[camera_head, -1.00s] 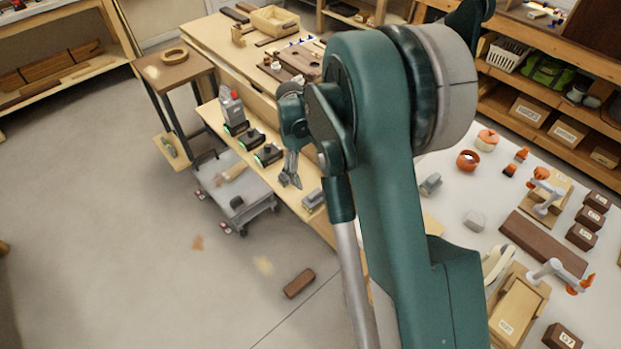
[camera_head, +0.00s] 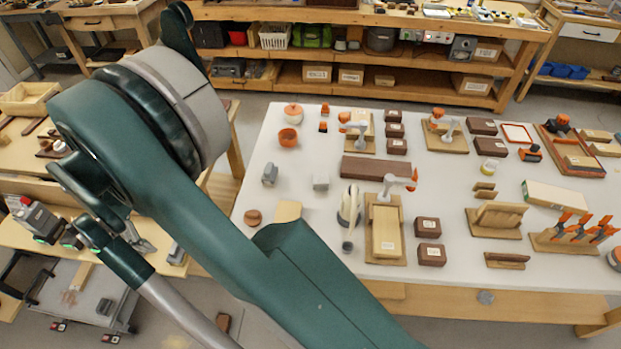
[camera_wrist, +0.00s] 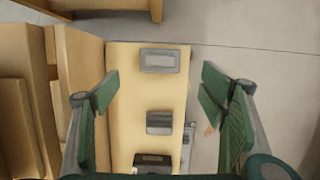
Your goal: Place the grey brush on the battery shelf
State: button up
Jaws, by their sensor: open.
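The battery shelf (camera_wrist: 120,75) is a light wooden board below my gripper. It also shows at the left in the head view (camera_head: 20,233), with dark chargers (camera_head: 70,238) on it. My gripper (camera_wrist: 160,88) is open above the shelf, its green fingers spread wide with nothing held between them. In the wrist view, a small grey block (camera_wrist: 160,122) lies on the shelf between the finger lines. A grey framed block (camera_wrist: 160,60) lies farther along, near the shelf end. I cannot tell for sure which of these is the grey brush. In the head view my gripper (camera_head: 140,243) partly hides this area.
A dark charger (camera_wrist: 152,160) sits at the bottom of the wrist view. A raised wooden edge (camera_wrist: 78,85) runs along the shelf's left side. A grey cart (camera_head: 75,295) stands below the shelf. The white table (camera_head: 300,235) at the right holds many small objects.

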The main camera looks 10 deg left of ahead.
jog(key=w+d+r+m+y, duration=0.1)
jog(key=w+d+r+m, duration=0.1)
jog(key=w+d+r, duration=0.45)
jog(key=w+d+r+m+y, duration=0.15)
jog(key=w+d+r, duration=0.25)
jog(key=d+r, duration=0.55)
jog(key=w+d+r+m, duration=0.2)
jog(key=w+d+r, duration=0.3)
jog(key=d, duration=0.6)
jog(key=d+r+m+t, duration=0.1)
jog(key=d+r, duration=0.2)
jog(key=d, duration=0.4)
jog(key=d+r+m+t+y, duration=0.1)
jog(key=d+r+m, duration=0.15)
jog(key=d, duration=0.55)
jog(key=d+r+m+t, duration=0.1)
jog(key=d+r, duration=0.3)
jog(key=d, duration=0.3)
jog(key=s+d+m+t, duration=0.1)
jog(key=s+d+m, duration=0.1)
jog(key=s+d, duration=0.4)
jog(key=s+d+m+t, duration=0.1)
jog(key=s+d+m, duration=0.2)
jog(key=d, duration=1)
jog(key=s+d+m+t, duration=0.2)
jog(key=s+d+m, duration=0.1)
jog(key=s+d, duration=0.5)
jog(key=shift+s+d+f, duration=0.3)
jog(key=shift+d, duration=0.8)
